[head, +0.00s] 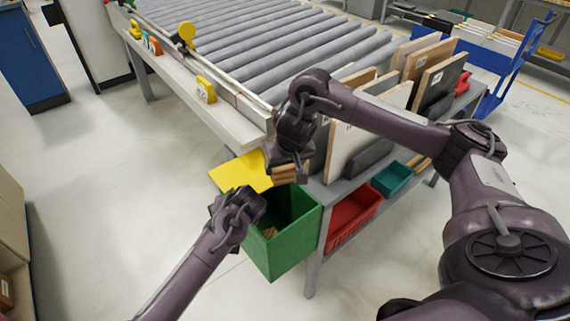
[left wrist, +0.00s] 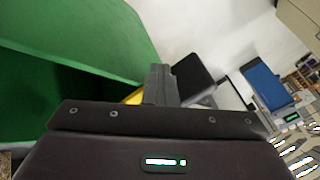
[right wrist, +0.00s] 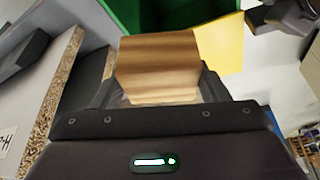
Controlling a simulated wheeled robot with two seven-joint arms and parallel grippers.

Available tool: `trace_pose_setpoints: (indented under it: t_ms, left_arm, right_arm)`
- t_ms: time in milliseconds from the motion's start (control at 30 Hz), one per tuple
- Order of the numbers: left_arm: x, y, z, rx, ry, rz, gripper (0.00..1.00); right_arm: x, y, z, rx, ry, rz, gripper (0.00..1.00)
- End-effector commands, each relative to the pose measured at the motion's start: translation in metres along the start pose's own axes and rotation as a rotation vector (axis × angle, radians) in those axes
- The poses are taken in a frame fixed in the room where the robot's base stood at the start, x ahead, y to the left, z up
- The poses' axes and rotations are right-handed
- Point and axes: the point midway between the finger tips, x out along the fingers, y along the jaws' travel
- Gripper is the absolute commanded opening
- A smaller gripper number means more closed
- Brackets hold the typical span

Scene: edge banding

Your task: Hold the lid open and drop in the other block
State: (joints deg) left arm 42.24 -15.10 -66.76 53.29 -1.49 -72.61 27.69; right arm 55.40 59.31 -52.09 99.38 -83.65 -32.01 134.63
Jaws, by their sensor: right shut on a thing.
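My left gripper (head: 250,197) is at the bin's left side, beside the lid. In the left wrist view its fingers (left wrist: 162,84) are together, with a sliver of yellow lid (left wrist: 134,97) behind them; contact is unclear. My right gripper (head: 287,168) is shut on a wooden block (right wrist: 158,68), above the bin's back edge. The block also shows in the head view (head: 285,173). A brownish piece (head: 270,232) lies inside the bin.
A red bin (head: 352,215) and a teal bin (head: 391,180) sit on the shelf right of the green bin. Upright boards (head: 350,140) stand in a rack above them. The roller conveyor (head: 250,50) runs behind. The floor at left is clear.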

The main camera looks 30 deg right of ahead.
Motion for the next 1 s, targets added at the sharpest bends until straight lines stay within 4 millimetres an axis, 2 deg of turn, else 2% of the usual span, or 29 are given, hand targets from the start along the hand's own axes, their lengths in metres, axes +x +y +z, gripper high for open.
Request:
trace_pose_setpoints:
  t_ms: [700, 1000]
  left_arm:
    - [-0.001, 0.001, -0.001, -0.002, 0.002, 0.003, 0.00]
    - [-0.001, 0.002, -0.001, -0.002, 0.002, 0.003, 0.00]
  right_arm:
    - [0.029, 0.000, 0.012, 0.000, 0.000, 0.000, 0.42]
    - [0.032, 0.000, 0.013, 0.000, 0.001, 0.000, 0.42]
